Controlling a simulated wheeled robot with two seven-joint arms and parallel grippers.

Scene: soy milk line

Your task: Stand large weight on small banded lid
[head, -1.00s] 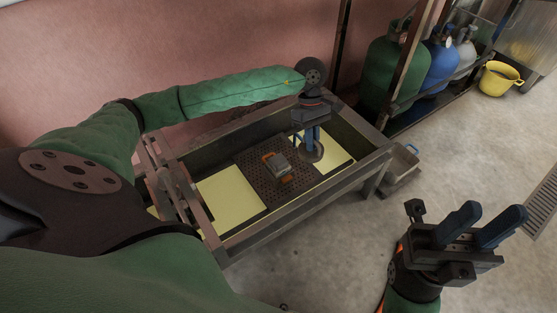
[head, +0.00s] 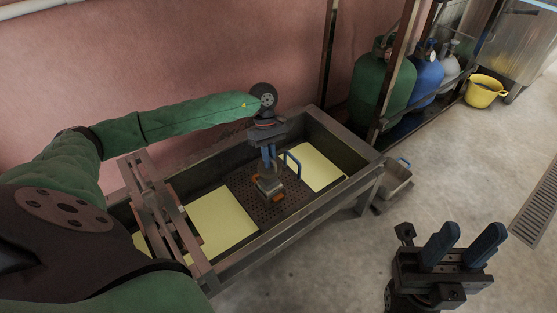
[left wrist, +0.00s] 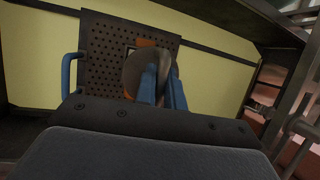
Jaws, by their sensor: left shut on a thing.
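My left gripper (head: 269,158) points down over the perforated dark plate and is shut on the large weight (left wrist: 136,68), a round grey body with a handle. The small banded lid (head: 278,201), with orange bands, lies on the plate below it. In the left wrist view orange parts of the lid (left wrist: 144,43) show beyond and beside the weight, which covers most of it. I cannot tell whether the weight touches the lid. My right gripper (head: 468,240) is open and empty, out over the floor.
The perforated plate (head: 243,185) has a blue handle (head: 292,164) and sits in a metal-framed trough (head: 345,190) between pale yellow surfaces. A metal rack (head: 160,215) crosses the trough's left end.

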